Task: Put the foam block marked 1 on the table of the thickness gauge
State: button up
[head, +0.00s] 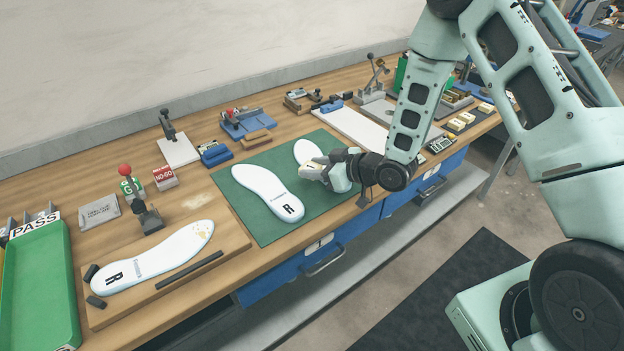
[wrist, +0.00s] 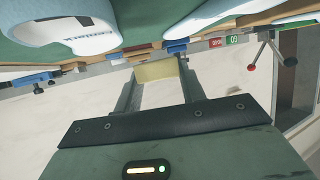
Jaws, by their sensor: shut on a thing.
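My gripper (head: 313,167) is above the green mat, over the right-hand white insole, and hides part of that insole. It is shut on a pale yellow foam block (wrist: 157,71), which sits between the two fingertips in the wrist view. No number can be read on the block's visible face. I cannot tell for sure which device is the thickness gauge. A lever stand on a white base (head: 178,151) is at the back left, and a grey lever device (head: 373,95) is at the back right.
A green mat (head: 240,200) bears two white insoles, the left one marked R (head: 268,193). A wooden board (head: 120,313) with another insole and a red-knobbed clamp (head: 148,217) is at left. Several cream blocks (head: 460,122) lie at right. A blue fixture (head: 240,122) stands behind the mat.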

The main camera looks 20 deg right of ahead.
aim_at(316, 189)
jog(key=shift+f+p, duration=0.35)
jog(key=shift+f, duration=1.95)
jog(key=shift+f, duration=0.25)
jog(key=o, duration=0.9)
jog(key=shift+r, duration=0.1)
jog(key=shift+o, duration=0.2)
jog(key=shift+r, duration=0.15)
